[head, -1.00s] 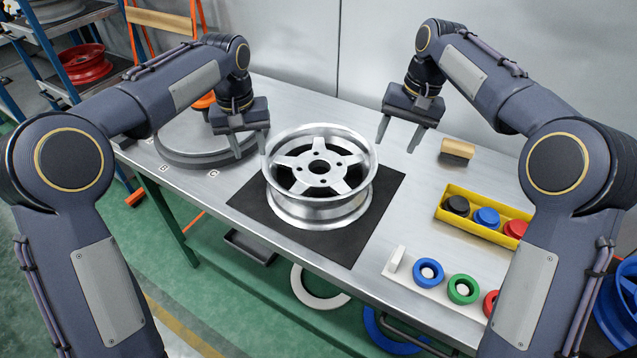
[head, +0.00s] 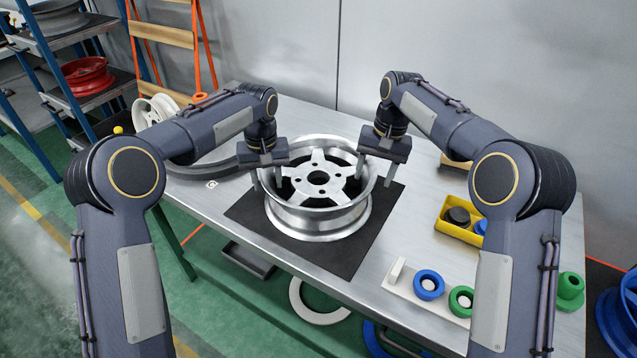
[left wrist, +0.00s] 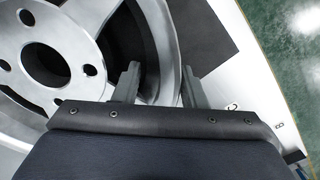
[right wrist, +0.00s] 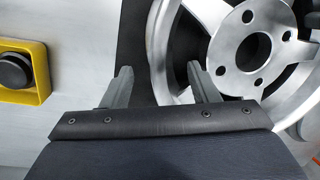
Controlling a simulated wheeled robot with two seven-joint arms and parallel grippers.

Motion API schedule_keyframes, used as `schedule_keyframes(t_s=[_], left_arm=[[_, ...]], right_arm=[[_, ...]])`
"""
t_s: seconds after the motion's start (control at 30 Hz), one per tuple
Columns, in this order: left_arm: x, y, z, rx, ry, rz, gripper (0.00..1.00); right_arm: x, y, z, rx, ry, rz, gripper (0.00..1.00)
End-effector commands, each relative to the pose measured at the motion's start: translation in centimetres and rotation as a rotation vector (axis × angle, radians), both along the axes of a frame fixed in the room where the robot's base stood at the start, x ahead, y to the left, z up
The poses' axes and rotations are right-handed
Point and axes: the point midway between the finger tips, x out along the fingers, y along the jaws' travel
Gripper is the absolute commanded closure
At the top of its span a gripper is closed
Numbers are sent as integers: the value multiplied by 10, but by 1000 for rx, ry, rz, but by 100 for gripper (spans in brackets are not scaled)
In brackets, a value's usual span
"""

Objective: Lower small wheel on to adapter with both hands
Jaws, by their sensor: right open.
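A silver five-spoke wheel (head: 318,222) lies flat on a black mat (head: 345,262) on the bench. My left gripper (head: 266,179) is at the wheel's left rim, open, with one finger inside the rim and one outside. In the left wrist view the rim (left wrist: 158,38) passes between the parted fingers (left wrist: 160,84). My right gripper (head: 375,169) is open at the right rim, also straddling it; the rim (right wrist: 162,40) shows between its fingers in the right wrist view (right wrist: 160,82). I cannot make out an adapter.
A yellow tray (head: 455,232) with round caps and a white strip (head: 398,283) with coloured rings are on the bench's right. A shelf with a red wheel (head: 88,77) stands back left.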

Motion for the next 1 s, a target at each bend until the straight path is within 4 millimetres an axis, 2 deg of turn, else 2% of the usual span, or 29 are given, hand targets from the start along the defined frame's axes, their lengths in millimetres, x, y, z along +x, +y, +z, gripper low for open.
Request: schedule_keyframes(t_s=[0.2,0.57,0.87,1.0], left_arm=[[0,0,-25,0,2,0,62],[0,0,-29,-1,-1,0,62],[0,0,-29,0,-1,0,99],[0,0,-29,0,-1,0,100]], right_arm=[[-2,4,-24,0,0,0,46],[-2,5,-29,0,-1,1,46],[-2,5,-29,0,-1,1,82],[-2,5,-28,0,-1,1,100]])
